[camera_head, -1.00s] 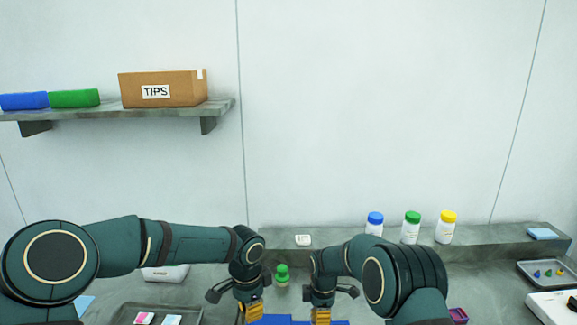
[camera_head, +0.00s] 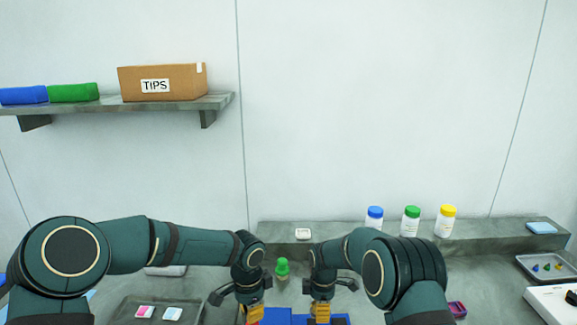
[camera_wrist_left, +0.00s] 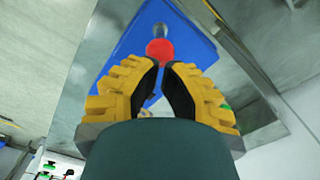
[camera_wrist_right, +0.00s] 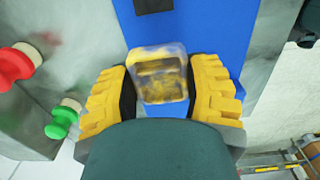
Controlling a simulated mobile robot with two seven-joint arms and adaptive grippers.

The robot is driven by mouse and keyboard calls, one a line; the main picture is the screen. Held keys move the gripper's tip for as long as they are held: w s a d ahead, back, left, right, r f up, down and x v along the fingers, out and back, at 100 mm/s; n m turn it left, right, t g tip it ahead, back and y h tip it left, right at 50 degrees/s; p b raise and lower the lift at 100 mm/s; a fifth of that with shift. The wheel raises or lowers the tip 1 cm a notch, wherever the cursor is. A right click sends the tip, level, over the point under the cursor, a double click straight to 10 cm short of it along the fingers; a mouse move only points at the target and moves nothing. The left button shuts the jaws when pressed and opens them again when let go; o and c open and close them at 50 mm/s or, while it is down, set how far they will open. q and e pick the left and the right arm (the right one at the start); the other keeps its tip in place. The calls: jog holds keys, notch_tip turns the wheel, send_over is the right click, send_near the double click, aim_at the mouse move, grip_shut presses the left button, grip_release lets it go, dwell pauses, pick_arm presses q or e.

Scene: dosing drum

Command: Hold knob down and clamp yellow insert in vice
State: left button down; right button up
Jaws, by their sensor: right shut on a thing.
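The blue vice (camera_head: 277,316) is at the bottom edge of the head view, mostly cut off. It also shows in the left wrist view (camera_wrist_left: 130,45) and the right wrist view (camera_wrist_right: 222,35). The red round knob (camera_wrist_left: 160,51) is just beyond my left fingertips. My left gripper (camera_head: 252,312) has its fingertips close together at the knob; contact is unclear. My right gripper (camera_head: 321,314) is shut on the yellow insert (camera_wrist_right: 160,75), which looks clear-sided with yellow inside. The insert is over or against the blue vice; whether it is seated is unclear.
A grey tray (camera_head: 190,303) with pink and blue items lies to the left. Blue-, green- and yellow-capped bottles (camera_head: 411,221) stand on the back ledge. A purple container (camera_head: 457,309) is right of my right arm.

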pick_arm(q)
jog(key=shift+f, duration=0.35)
jog(key=shift+f, duration=0.1)
jog(key=shift+f, duration=1)
jog(key=shift+f, duration=2.95)
jog(key=shift+s, duration=0.1)
pick_arm(e)
jog(key=shift+f, duration=2.4)
jog(key=shift+f, duration=0.2)
